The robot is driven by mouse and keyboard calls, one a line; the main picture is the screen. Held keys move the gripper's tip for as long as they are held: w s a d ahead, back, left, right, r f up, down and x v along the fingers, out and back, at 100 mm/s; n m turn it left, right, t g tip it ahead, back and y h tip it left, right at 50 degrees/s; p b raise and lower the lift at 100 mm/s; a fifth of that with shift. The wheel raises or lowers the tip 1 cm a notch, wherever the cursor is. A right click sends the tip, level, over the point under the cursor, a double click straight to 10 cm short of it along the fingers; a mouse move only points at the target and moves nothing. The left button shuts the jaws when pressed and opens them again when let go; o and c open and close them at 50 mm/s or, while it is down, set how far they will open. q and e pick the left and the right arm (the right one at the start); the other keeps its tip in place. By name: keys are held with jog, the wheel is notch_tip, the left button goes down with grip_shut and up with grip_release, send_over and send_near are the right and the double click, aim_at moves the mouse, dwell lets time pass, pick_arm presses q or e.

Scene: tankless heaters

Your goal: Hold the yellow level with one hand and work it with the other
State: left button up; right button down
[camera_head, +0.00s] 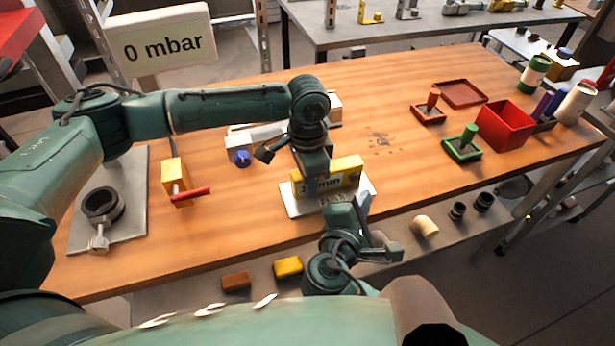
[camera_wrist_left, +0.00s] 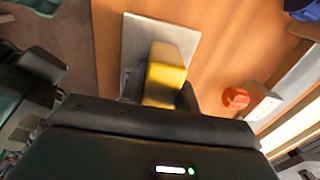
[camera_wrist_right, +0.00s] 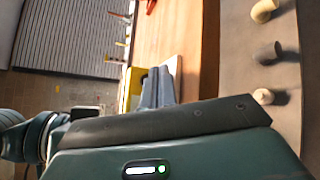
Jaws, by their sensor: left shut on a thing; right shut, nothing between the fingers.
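The yellow level (camera_head: 343,172) stands on a small white plate (camera_head: 350,203) near the front edge of the wooden table, with a display on its face that ends in "mm". My left gripper (camera_head: 312,178) comes down from above and is shut on the level's left part. The level (camera_wrist_left: 165,72) also shows in the left wrist view, partly hidden by my gripper. My right gripper (camera_head: 348,203) is shut and empty, its fingertips close in front of the level's face. The level (camera_wrist_right: 136,88) shows behind my right fingers (camera_wrist_right: 158,85) in the right wrist view; contact cannot be told.
A yellow valve with a red handle (camera_head: 190,193) and a grey plate with a black ring (camera_head: 102,205) are on the left. A white box with a blue knob (camera_head: 243,157) lies behind my left gripper. Red and green trays and a red bin (camera_head: 506,125) stand at right.

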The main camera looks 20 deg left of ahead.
jog(key=shift+w+a, duration=0.75)
jog(key=shift+w, duration=0.25)
jog(key=shift+w, duration=0.1)
dwell(1.3)
jog(key=shift+w+a, duration=0.35)
jog(key=shift+w, duration=0.05)
dwell(0.5)
jog(key=shift+s+d, duration=0.4)
jog(key=shift+s, duration=0.15)
jog(key=s+d, duration=0.2)
jog(key=s, duration=0.1)
jog(key=s+d, duration=0.1)
jog(key=s, duration=0.1)
jog(key=shift+d, duration=0.3)
